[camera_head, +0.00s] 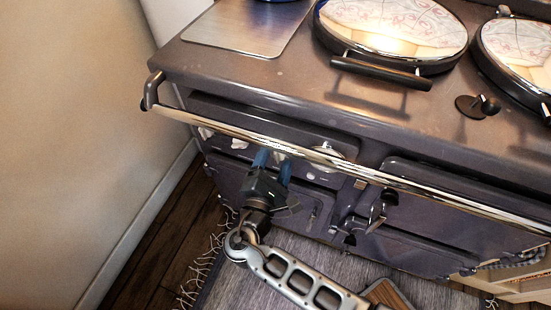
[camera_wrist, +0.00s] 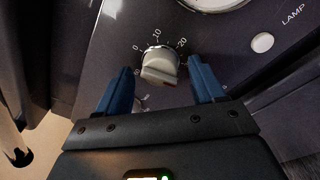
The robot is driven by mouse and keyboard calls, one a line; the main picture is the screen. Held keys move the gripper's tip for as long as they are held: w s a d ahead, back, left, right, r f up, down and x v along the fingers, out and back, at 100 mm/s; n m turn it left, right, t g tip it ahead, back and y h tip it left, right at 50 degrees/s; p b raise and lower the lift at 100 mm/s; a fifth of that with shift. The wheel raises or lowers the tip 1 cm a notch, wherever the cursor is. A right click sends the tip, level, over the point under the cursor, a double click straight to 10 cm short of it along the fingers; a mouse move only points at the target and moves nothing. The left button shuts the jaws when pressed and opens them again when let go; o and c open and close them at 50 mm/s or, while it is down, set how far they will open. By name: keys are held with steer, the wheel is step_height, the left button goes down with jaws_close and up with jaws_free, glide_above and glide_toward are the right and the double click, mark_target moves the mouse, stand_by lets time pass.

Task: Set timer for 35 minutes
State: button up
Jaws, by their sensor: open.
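A cream timer knob (camera_wrist: 160,66) sits on the dark stove panel, with a dial marked 0, 10 and 20 showing around its top. A small reddish mark shows near its lower right edge; the rest of the scale is hidden by my fingers or too dim to read. My gripper (camera_wrist: 160,78) is open, with one blue finger to the left and one to the right of the knob, and gaps show on both sides. In the head view my gripper (camera_head: 272,158) is at the stove's front panel, below the chrome rail, and largely hides the knob.
A chrome rail (camera_head: 240,135) runs along the stove front just above my gripper. Other white knobs (camera_head: 238,144) lie to the left. A round gauge (camera_wrist: 215,3) and a white button labelled LAMP (camera_wrist: 262,43) are on the right. A rug (camera_head: 300,250) lies below.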

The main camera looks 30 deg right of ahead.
steer(key=shift+w+d, duration=0.1)
steer(key=shift+c, duration=0.5)
steer(key=c, duration=0.9)
steer(key=shift+f+m+b, duration=0.15)
steer(key=shift+m+b, duration=0.4)
steer(key=shift+m, duration=0.05)
steer(key=shift+c, duration=0.2)
steer(key=o, duration=1)
steer(key=shift+o, duration=0.2)
steer(key=v, duration=0.8)
